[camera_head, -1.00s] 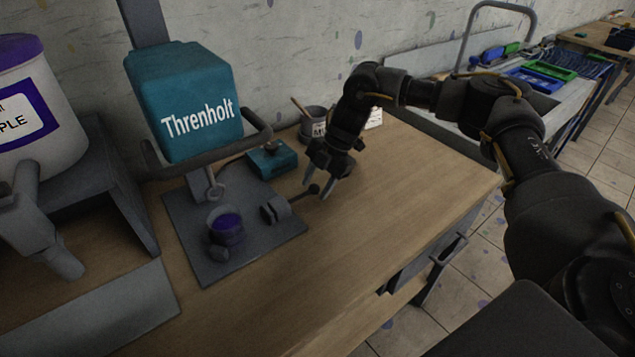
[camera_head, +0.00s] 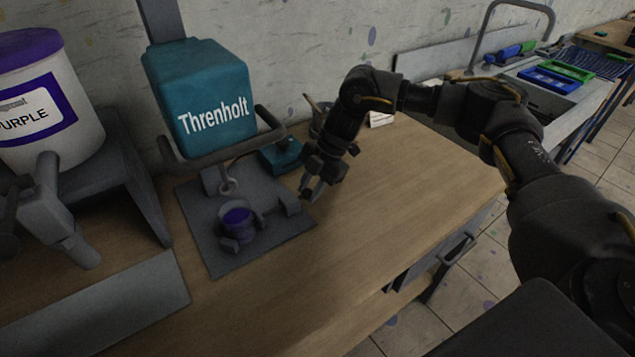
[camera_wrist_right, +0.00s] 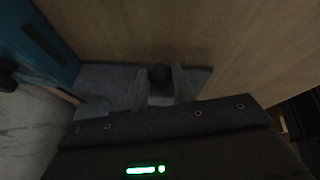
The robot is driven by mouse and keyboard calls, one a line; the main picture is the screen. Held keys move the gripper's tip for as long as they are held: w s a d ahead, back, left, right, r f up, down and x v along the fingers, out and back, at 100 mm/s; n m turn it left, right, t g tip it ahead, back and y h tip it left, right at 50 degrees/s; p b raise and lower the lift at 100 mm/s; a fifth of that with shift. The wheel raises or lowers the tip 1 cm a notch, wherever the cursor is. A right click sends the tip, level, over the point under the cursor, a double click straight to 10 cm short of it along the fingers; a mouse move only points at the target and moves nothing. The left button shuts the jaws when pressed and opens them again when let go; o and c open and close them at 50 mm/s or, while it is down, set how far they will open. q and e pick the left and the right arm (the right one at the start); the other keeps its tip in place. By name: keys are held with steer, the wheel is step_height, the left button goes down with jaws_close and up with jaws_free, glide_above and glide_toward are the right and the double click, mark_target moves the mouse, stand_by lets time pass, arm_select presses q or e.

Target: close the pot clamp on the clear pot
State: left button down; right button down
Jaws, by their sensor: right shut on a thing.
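The clear pot (camera_head: 237,220) with purple contents stands upright on the grey base plate (camera_head: 262,246) under the teal Threnholt machine (camera_head: 203,95). A fixed grey jaw (camera_head: 229,245) is at its near side. The pot clamp's block (camera_head: 290,204) is right of the pot, and a grey moving jaw (camera_head: 259,218) sits close against the pot's right side; exact contact is hard to tell. My right gripper (camera_head: 309,193) is at the block's outer side, shut on the dark round clamp knob (camera_wrist_right: 158,73), which shows between the fingertips in the right wrist view. My left gripper is not in view.
A purple-lidded tub (camera_head: 45,100) stands on a raised stand at the left. A small teal box (camera_head: 281,157) and a grey cup (camera_head: 319,115) sit behind my right gripper. The wooden table (camera_head: 400,205) is clear to the right.

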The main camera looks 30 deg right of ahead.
steer(key=c, duration=1.3)
jaws_free()
steer(key=shift+o, duration=0.8)
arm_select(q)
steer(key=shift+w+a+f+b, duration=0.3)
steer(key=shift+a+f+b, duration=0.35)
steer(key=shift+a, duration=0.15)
arm_select(e)
steer(key=v, duration=1.1)
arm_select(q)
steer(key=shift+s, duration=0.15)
arm_select(e)
steer(key=shift+s+f, duration=0.1)
steer(key=shift+f, duration=0.1)
